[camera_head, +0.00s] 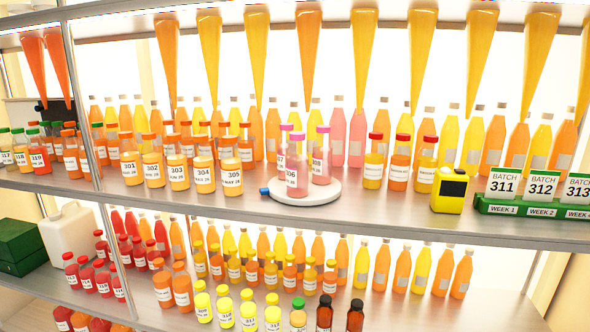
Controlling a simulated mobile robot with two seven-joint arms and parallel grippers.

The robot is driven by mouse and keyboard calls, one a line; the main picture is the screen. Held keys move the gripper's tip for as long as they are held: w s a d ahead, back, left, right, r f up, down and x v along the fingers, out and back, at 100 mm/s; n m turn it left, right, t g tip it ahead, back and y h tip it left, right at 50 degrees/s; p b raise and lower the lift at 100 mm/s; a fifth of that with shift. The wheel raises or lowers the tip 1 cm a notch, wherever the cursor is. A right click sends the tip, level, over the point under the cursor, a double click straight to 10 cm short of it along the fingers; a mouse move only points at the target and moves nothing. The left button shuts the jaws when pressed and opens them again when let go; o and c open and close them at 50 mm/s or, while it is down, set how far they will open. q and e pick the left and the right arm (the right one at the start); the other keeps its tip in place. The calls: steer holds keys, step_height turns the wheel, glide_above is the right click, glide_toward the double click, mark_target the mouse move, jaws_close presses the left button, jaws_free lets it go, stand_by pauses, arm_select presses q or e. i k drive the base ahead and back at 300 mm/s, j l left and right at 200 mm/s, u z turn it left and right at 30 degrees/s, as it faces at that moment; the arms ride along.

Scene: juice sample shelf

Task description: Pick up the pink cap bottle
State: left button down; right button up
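Three bottles of pink juice with pink to purple-pink caps stand upright, close together, on a round white disc (322,197) on the upper shelf, near the middle. Bottle 306 (296,180) is at the front. Bottle 308 (321,166) is at the right, with the brightest pink cap. A third bottle (281,160) is at the left, partly hidden behind 306; its label seems to read 307. Neither of my grippers is in the head view, and nothing touches the bottles.
Orange-capped bottles (204,177) stand left of the disc and red-capped ones (373,168) right. A yellow device (449,192) and batch signs (541,187) are further right. Tall bottles line the back; cone-shaped containers (362,45) hang above. The shelf front beside the disc is clear.

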mark_target(297, 154)
steer(key=i+j+z, duration=0.15)
steer(key=j, duration=0.6)
steer(key=i+j+z, duration=0.15)
steer(key=j, duration=0.65)
steer(key=i+j+z, duration=0.15)
steer(key=j, duration=0.6)
steer(key=k, duration=0.05)
